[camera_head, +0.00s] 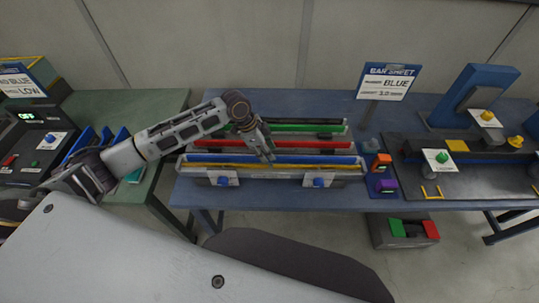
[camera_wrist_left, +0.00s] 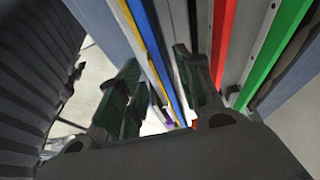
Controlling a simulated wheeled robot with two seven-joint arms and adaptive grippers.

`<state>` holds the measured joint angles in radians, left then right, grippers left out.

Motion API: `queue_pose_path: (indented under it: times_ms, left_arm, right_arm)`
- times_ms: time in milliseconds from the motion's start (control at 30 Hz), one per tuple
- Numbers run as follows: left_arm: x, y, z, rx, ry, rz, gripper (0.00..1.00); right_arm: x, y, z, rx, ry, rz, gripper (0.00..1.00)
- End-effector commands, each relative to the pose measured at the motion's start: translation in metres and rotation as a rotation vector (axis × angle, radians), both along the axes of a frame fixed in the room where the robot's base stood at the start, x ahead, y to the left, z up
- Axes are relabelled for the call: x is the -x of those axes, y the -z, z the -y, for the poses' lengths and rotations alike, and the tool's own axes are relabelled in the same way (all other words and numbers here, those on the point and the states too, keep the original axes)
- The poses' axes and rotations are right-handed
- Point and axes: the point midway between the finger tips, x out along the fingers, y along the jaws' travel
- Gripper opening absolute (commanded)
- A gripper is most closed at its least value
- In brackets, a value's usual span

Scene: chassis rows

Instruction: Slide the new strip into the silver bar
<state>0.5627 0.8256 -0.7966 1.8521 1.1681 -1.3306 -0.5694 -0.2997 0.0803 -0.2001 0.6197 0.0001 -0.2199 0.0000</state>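A long blue strip (camera_head: 225,158) lies in a rack, with a thin yellow strip (camera_head: 228,165) just in front of it. A silver bar (camera_head: 268,176) with two blue knobs runs along the rack's front. I cannot tell which strip is the new one. My left gripper (camera_head: 266,156) points down over the middle of the rack, at the blue strip. In the left wrist view its fingers (camera_wrist_left: 163,85) are apart, with the blue strip (camera_wrist_left: 158,50) running below and between them. I see no grip on anything. My right gripper is not in view.
A red strip (camera_head: 235,145) and a green strip (camera_head: 300,128) lie in rows behind. A sign (camera_head: 388,80) reads BAR SHEET, BLUE. Orange (camera_head: 381,160) and purple (camera_head: 386,186) blocks stand right of the rack. A dark fixture plate (camera_head: 460,180) fills the right side.

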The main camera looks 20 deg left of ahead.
Motion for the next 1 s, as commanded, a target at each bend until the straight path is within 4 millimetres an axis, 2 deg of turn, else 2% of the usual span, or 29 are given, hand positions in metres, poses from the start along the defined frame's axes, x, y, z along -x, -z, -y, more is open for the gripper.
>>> queue_pose_path:
  times_ms: [200, 500, 700, 1000]
  left_arm:
    - [0.002, -0.033, -0.012, 0.002, -0.002, 0.004, 0.36]
    - [0.007, -0.067, -0.025, 0.001, 0.0, 0.003, 0.36]
    - [0.008, -0.076, -0.028, 0.002, 0.0, 0.003, 0.36]
    - [0.008, -0.076, -0.028, 0.002, 0.0, 0.003, 0.36]
  right_arm:
    - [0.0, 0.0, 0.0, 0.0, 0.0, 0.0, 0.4]
    - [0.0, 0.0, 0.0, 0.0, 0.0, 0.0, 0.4]
    - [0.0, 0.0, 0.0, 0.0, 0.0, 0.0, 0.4]
    - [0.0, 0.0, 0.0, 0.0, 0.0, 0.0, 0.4]
